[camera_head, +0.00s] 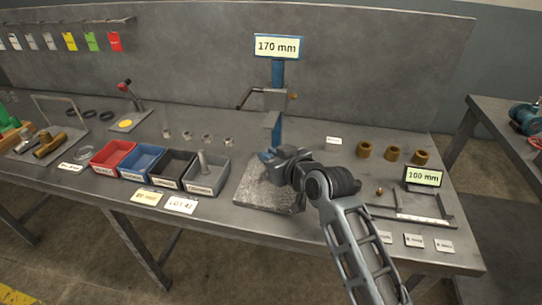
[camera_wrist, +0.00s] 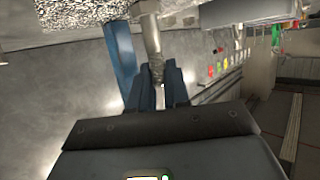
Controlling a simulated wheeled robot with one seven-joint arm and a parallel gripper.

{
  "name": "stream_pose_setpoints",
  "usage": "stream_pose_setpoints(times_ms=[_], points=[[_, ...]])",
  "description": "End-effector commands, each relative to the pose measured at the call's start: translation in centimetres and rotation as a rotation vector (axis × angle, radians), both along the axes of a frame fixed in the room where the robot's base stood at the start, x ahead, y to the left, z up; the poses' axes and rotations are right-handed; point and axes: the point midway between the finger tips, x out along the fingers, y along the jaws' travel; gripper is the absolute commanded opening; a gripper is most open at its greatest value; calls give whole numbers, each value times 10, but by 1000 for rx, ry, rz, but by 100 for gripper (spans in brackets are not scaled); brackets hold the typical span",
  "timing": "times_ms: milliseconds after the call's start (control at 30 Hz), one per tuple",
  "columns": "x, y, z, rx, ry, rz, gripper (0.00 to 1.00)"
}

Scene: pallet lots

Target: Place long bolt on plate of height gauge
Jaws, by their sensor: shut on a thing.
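The height gauge has a blue column (camera_head: 277,75) with a "170 mm" display (camera_head: 278,46) on top and a speckled stone plate (camera_head: 262,193) at its foot. My gripper (camera_head: 267,155) is low over the back of the plate, beside the column. In the wrist view my gripper (camera_wrist: 158,78) is shut on a grey long bolt (camera_wrist: 152,40) between its blue fingers. The bolt reaches toward the speckled plate (camera_wrist: 75,12); I cannot tell whether it touches. The blue column (camera_wrist: 120,60) shows beside it. In the head view the held bolt is hidden.
Red (camera_head: 112,157), blue (camera_head: 142,161), black (camera_head: 173,168) and grey (camera_head: 208,177) bins stand left of the plate. Brass rings (camera_head: 392,153) and a "100 mm" display (camera_head: 423,176) stand to the right.

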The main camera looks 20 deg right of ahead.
Motion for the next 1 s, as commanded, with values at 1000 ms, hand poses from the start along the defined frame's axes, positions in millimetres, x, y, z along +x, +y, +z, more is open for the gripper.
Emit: stream_pose_setpoints(times_ms=[1000], points=[[-62, -10, 23, 0, 1, -1, 46]])
